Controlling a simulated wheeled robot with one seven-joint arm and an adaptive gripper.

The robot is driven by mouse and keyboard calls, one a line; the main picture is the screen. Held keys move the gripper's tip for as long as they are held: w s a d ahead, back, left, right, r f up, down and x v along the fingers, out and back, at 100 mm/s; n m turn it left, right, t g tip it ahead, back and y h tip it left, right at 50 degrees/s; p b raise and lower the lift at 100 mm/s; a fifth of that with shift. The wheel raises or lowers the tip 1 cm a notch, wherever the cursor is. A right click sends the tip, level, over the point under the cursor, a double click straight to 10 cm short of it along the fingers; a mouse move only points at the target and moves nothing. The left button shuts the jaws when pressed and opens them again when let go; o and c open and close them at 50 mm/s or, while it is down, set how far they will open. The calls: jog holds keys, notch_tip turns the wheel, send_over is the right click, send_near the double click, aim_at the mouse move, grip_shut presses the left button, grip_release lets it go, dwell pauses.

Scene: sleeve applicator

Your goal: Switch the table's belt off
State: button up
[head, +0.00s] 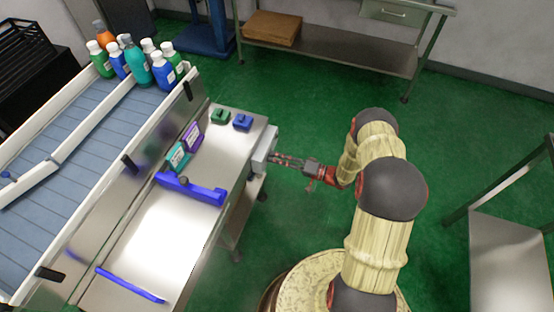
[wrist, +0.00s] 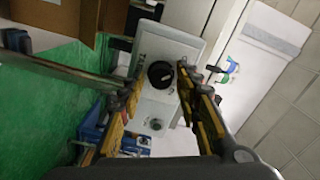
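A light grey box (head: 264,146) is fixed to the table's right edge. In the wrist view its grey face (wrist: 185,46) bears a round black knob (wrist: 161,74), with a smaller dark round part (wrist: 155,124) below. My gripper (head: 278,158) points left at this box, its tips close to it. In the wrist view my gripper (wrist: 157,82) is open, with the knob seen between its fingers. I cannot tell whether the fingers touch the knob, or its setting.
Several bottles (head: 136,68) stand at the belt's far end. Green and purple labelled blocks (head: 178,158), small green and blue pieces (head: 242,121) and a blue bracket (head: 190,188) are on the table. A steel bench (head: 330,65) stands behind.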

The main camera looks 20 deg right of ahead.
jog(key=shift+o, duration=0.7)
jog(key=v, duration=1.2)
jog(key=shift+w+r, duration=0.1)
